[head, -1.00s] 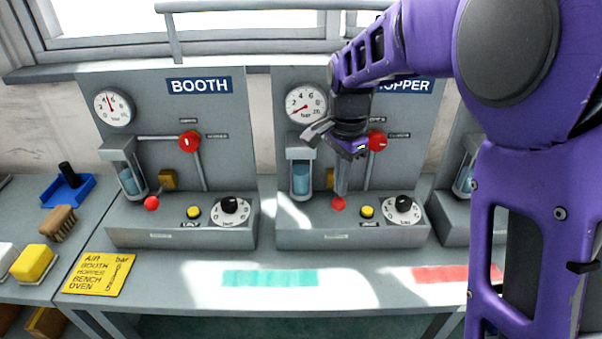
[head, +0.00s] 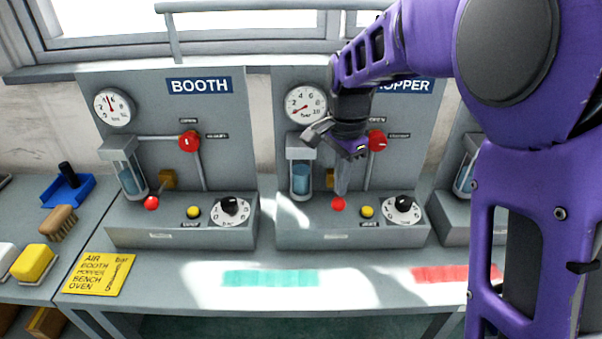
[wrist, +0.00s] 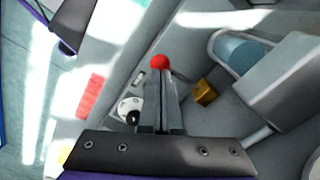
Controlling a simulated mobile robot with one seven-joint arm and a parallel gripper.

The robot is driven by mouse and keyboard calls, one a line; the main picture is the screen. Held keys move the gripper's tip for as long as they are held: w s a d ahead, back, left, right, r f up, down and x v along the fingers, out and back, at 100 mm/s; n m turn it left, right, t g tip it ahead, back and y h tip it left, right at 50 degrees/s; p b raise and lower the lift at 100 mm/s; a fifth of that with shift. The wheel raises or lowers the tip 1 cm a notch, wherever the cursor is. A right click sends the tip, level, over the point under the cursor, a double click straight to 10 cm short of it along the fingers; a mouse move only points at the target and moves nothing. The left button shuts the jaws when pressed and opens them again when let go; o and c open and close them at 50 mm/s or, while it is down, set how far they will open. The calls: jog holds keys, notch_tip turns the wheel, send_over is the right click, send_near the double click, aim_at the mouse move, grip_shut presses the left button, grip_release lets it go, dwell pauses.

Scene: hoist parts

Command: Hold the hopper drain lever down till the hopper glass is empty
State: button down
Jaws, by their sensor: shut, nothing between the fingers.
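The hopper panel stands in the middle of the head view, its sign partly covered by my arm. Its glass (head: 300,180) holds blue liquid; the glass also shows in the wrist view (wrist: 238,50). The red ball of the drain lever (head: 338,204) sits low in front of the panel, right of the glass. It also shows in the wrist view (wrist: 160,62). My gripper (head: 341,190) is shut and empty, pointing down, with its fingertips at the red ball. The fingers hide the lever's arm, and I cannot tell how far down it is.
The similar booth panel (head: 130,222) stands to the left, with its own glass (head: 132,180) and red-ball lever (head: 151,203). A yellow button (head: 367,212) and black dial knob (head: 403,202) are right of the hopper lever.

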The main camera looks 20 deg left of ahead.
aim_at(339, 199)
jog(key=shift+f, duration=0.1)
jog(key=shift+f+b, duration=1.7)
jog(key=shift+f, duration=1.1)
jog(key=shift+r, duration=0.2)
dwell(0.6)
notch_tip(339, 199, up, 7)
jog(key=p, duration=0.6)
jog(key=shift+f, duration=0.1)
jog(key=s+d+r, duration=0.2)
jog(key=s+r, duration=0.1)
jog(key=s, duration=0.6)
jog(key=shift+s+d, duration=0.35)
jog(key=c, duration=1.6)
grip_release()
